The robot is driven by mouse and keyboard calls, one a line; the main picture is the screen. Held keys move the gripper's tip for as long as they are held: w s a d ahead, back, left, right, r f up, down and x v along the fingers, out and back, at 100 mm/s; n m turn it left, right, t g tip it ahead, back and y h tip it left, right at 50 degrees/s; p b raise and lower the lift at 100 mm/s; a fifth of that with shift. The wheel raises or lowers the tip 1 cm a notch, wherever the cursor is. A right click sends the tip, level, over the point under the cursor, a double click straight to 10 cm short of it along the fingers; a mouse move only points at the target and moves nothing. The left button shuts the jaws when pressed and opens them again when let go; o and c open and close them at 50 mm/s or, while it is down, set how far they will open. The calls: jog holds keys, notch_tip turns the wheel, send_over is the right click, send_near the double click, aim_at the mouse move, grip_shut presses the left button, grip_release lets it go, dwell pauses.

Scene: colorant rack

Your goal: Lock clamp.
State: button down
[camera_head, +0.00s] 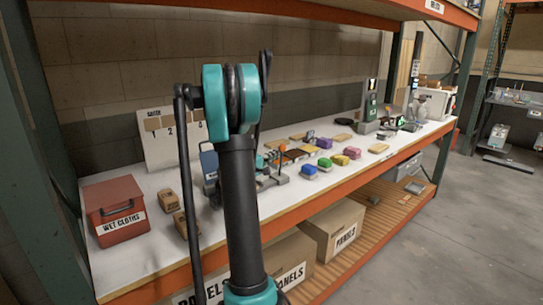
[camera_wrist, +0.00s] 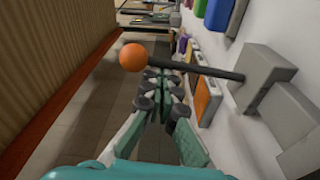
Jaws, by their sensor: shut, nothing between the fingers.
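In the wrist view the clamp's black lever (camera_wrist: 196,69) runs from a grey block (camera_wrist: 258,78) at right to an orange ball knob (camera_wrist: 133,57). My gripper (camera_wrist: 165,76) is shut and empty, its fingertips close together just below the lever and right of the knob. I cannot tell whether they touch the lever. In the head view the orange knob (camera_head: 283,148) shows just right of my arm, above the grey clamp base (camera_head: 279,178). My gripper is mostly hidden there behind my arm.
The white shelf top (camera_head: 335,175) carries several coloured blocks (camera_head: 309,170). A red wet cloths box (camera_head: 116,210) stands at left, with small cardboard boxes (camera_head: 168,202) beside it. Panels boxes (camera_head: 332,228) sit on the lower shelf. The floor (camera_head: 450,240) at right is clear.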

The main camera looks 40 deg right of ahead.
jog(key=s+m, duration=0.2)
jog(key=m, duration=0.1)
jog(key=shift+s+d+f, duration=0.15)
jog(key=shift+s, duration=0.15)
jog(key=shift+s+f, duration=0.2)
jog(key=shift+s, duration=0.4)
jog(key=shift+s+f, duration=0.1)
jog(key=shift+s, duration=0.1)
